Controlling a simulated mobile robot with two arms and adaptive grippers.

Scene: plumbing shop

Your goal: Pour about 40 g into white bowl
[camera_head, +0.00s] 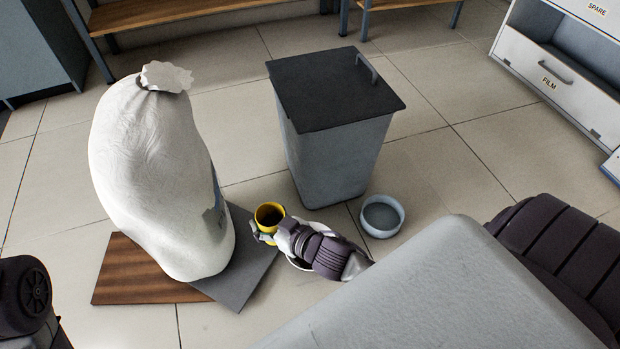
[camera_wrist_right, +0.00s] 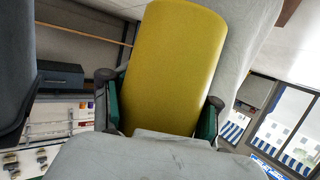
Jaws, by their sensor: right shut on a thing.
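My right gripper (camera_head: 266,234) is shut on a yellow cup (camera_head: 269,209) and holds it near the floor, between the white sack and the grey bin. In the head view the cup's mouth faces up and its inside looks dark; I cannot tell how much it holds. The right wrist view shows the cup's yellow side (camera_wrist_right: 170,70) between both fingers (camera_wrist_right: 160,115). A white bowl (camera_head: 300,266) seems to lie beneath my right gripper, mostly hidden by it. A bluish-grey bowl (camera_head: 382,216) stands on the floor to the right. My left gripper is not in view.
A large white sack (camera_head: 150,170) stands on a grey slab (camera_head: 252,262) and a brown board (camera_head: 140,272) at the left. A grey lidded bin (camera_head: 340,150) stands behind the cup. Drawers (camera_head: 560,80) are at the far right. Tiled floor between is clear.

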